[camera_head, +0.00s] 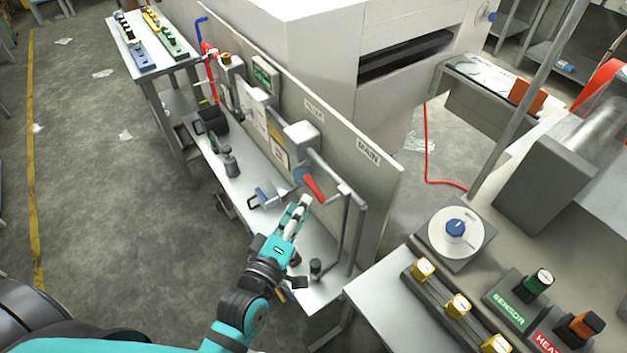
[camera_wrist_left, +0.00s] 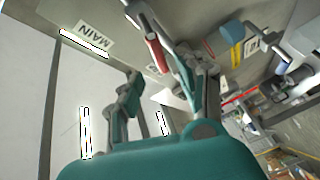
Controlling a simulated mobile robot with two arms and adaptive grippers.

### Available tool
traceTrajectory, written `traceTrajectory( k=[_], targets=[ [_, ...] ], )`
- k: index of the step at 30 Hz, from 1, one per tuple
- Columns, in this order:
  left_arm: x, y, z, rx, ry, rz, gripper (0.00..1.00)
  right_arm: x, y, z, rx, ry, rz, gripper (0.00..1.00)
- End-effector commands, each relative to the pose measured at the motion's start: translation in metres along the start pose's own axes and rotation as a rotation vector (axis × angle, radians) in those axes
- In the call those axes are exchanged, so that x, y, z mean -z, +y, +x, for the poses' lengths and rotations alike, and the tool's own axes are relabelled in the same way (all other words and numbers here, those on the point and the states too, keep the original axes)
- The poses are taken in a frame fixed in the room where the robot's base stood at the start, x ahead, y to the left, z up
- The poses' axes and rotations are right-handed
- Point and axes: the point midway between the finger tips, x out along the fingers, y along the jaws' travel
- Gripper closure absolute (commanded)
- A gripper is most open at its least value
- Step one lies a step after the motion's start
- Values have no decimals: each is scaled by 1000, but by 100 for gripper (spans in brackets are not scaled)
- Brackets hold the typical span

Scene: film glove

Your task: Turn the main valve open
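The main valve has a red lever handle (camera_head: 314,187) on a pipe beside the panel, below the "MAIN" label (camera_head: 368,152). The lever slants down to the right in the head view. My left gripper (camera_head: 298,208) is open, its pale fingertips just below and left of the lever. In the left wrist view the red handle (camera_wrist_left: 157,53) shows beyond the spread fingers. The fingers do not appear closed on it; whether one touches it I cannot tell. My right gripper is not in view.
A narrow bench (camera_head: 258,190) with small fittings runs along the panel under the pipes. A vertical grey pipe (camera_head: 358,235) stands right of the lever. A control desk (camera_head: 385,305) with knobs is at the lower right. Open floor (camera_head: 105,190) lies on the left.

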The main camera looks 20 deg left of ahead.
Motion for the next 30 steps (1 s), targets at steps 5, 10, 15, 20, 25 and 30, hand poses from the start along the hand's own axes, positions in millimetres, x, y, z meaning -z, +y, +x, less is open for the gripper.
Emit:
traceTrajectory(
  k=[5,10,15,20,25,30],
  targets=[
    [1,2,38,-2,1,1,62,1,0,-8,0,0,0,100],
    [0,1,62,0,0,1,62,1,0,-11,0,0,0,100],
    [0,0,72,1,0,1,62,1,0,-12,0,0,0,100],
    [0,-1,73,2,-1,1,62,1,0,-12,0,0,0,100],
    [0,-1,73,2,0,1,68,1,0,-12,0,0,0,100],
    [0,-1,73,1,0,1,91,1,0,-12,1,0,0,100]
  ],
)
